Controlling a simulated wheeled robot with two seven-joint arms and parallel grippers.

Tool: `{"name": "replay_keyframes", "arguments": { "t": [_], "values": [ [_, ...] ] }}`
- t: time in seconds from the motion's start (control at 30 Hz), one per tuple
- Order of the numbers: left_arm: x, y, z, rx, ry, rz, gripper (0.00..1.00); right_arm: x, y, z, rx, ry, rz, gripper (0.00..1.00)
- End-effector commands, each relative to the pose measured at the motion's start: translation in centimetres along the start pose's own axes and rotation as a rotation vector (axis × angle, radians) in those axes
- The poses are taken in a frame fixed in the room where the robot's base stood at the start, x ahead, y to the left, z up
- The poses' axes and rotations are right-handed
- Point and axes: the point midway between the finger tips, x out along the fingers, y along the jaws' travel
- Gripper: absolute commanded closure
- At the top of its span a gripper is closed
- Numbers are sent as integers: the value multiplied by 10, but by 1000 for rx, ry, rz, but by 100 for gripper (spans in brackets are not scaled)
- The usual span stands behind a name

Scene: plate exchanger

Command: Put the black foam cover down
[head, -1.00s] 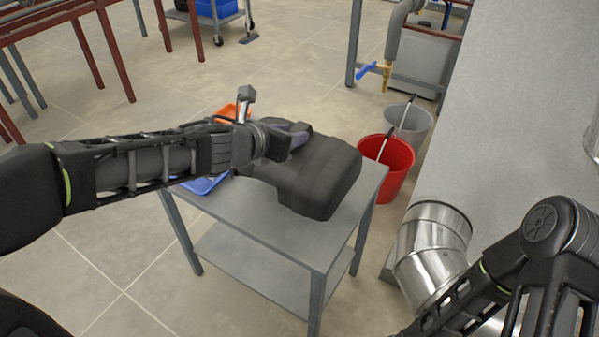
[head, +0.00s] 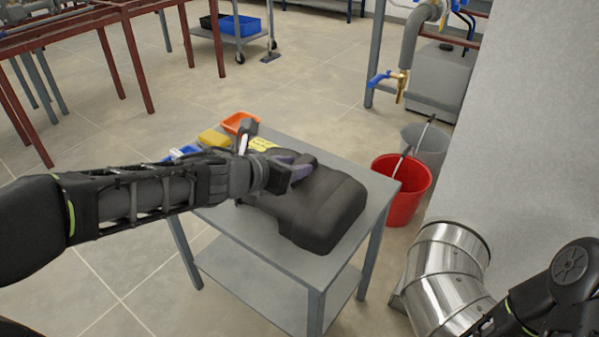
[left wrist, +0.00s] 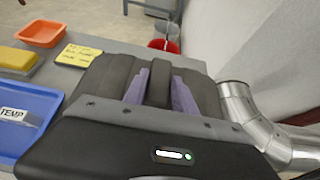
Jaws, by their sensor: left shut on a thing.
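The black foam cover (head: 325,208) is a bulky dark piece over the grey table (head: 255,242). It looks flat and appears to rest on the tabletop, though its underside is hidden. My left gripper (head: 298,168) is over its far left part. In the left wrist view the purple-padded fingers (left wrist: 159,88) are shut on a raised black strap or handle in the middle of the cover (left wrist: 108,78). My right arm shows at the bottom right of the head view, but its gripper is out of view.
A blue tray (left wrist: 25,105) with a TEMP label, a yellow sponge (head: 213,138), an orange tray (head: 240,122) and a yellow note (head: 262,144) lie beside the cover. A red bucket (head: 405,200), grey bucket (head: 432,150) and shiny metal duct (head: 445,270) stand to the right.

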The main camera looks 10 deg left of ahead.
Motion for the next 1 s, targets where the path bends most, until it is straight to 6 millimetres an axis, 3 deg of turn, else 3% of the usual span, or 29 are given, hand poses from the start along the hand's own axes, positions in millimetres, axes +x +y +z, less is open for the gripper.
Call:
{"name": "replay_keyframes", "arguments": {
  "t": [0.33,0.37,0.6,1.0],
  "values": [
    [1,0,-2,1,-1,0,100,3,0,0,-1,1,-1,100],
    [1,0,-2,0,0,0,67,3,0,0,-1,2,-1,100],
    [1,0,-1,0,0,0,47,2,0,0,-1,2,-1,100],
    [-2,0,4,0,0,0,46,-4,-2,0,-1,-1,-1,100]
  ]
}}
